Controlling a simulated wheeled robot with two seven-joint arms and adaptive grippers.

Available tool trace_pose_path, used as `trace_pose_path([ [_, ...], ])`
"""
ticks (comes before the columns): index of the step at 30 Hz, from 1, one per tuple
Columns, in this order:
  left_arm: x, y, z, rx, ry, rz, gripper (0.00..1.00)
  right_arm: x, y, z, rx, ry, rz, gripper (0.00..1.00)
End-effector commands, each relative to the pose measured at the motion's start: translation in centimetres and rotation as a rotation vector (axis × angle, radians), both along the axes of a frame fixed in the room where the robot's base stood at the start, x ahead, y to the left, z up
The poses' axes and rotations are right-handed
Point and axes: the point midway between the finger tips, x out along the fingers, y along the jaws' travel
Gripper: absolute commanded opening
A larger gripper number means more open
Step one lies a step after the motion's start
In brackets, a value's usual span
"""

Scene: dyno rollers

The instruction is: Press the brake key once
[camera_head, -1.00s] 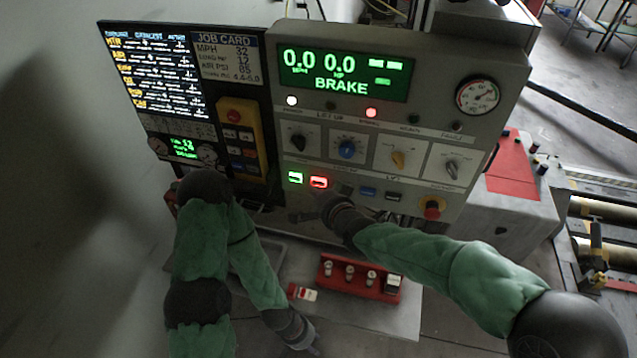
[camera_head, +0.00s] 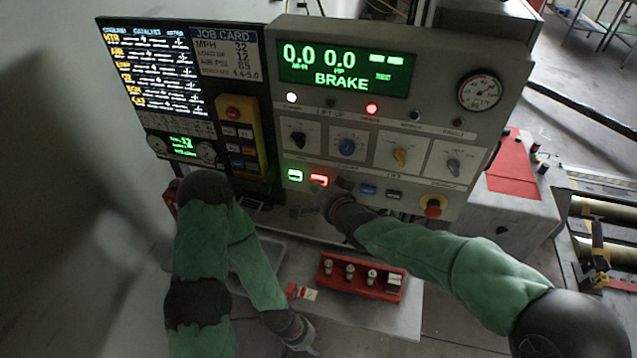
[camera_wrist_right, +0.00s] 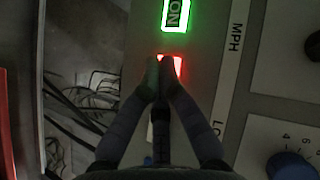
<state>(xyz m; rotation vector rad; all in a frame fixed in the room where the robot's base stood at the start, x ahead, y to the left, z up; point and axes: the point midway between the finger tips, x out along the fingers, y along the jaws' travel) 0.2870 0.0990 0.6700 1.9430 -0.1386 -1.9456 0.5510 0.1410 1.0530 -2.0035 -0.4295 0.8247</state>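A row of keys runs along the lower console face: a green lit key (camera_head: 295,175), a red lit key (camera_head: 319,179) and darker blue keys (camera_head: 368,190). Their labels are too small to read in the head view, so I cannot tell which is the brake key. My right gripper (camera_head: 321,190) is at the red key; in the wrist view its shut, empty fingertips (camera_wrist_right: 161,68) cover part of the red glow (camera_wrist_right: 177,65). The green key (camera_wrist_right: 176,14) reads ON. Contact cannot be told. My left gripper (camera_head: 305,341) hangs low, its fingers unclear.
The display (camera_head: 345,68) reads 0.0, 0.0 and BRAKE. A red lamp (camera_head: 371,108) is lit below it. Knobs (camera_head: 347,147) sit above the keys, and a red emergency button (camera_head: 433,207) to the right. A red tray (camera_head: 360,279) lies on the shelf below.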

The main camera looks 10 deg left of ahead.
Motion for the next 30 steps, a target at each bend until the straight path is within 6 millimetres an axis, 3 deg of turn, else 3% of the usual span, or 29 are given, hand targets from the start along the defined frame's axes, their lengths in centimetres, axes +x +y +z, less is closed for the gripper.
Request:
trace_pose_path([
  [30, 0.00, 0.01, -0.70, 0.000, 0.000, 0.000, 0.40, 0.56, -0.02, -0.03, 0.000, 0.000, 0.000, 0.00],
])
